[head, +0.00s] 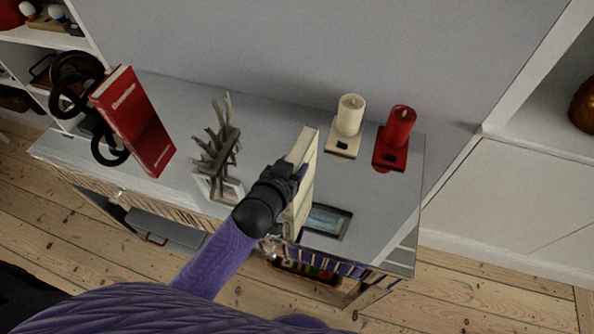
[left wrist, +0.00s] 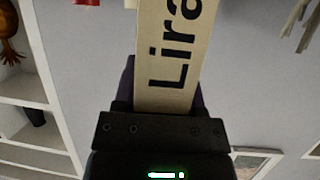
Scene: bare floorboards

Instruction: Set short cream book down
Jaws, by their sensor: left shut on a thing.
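The short cream book (head: 303,180) is upright in the head view, held by my left gripper (head: 290,182) over the grey tabletop (head: 375,215). In the left wrist view the book (left wrist: 175,55) shows its cream face with dark letters reading "Lira", between the fingers of my left gripper (left wrist: 160,100). The gripper covers part of the book in the head view. I cannot tell whether the book's lower edge touches the tabletop. My right gripper is in neither view.
A cream candle (head: 350,115) and a red candle (head: 399,125) stand at the back right. A branch-like ornament (head: 217,150) stands left of the book. A framed picture (head: 327,221) lies right of it. A red book (head: 133,120) stands by a dark ring sculpture (head: 75,82).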

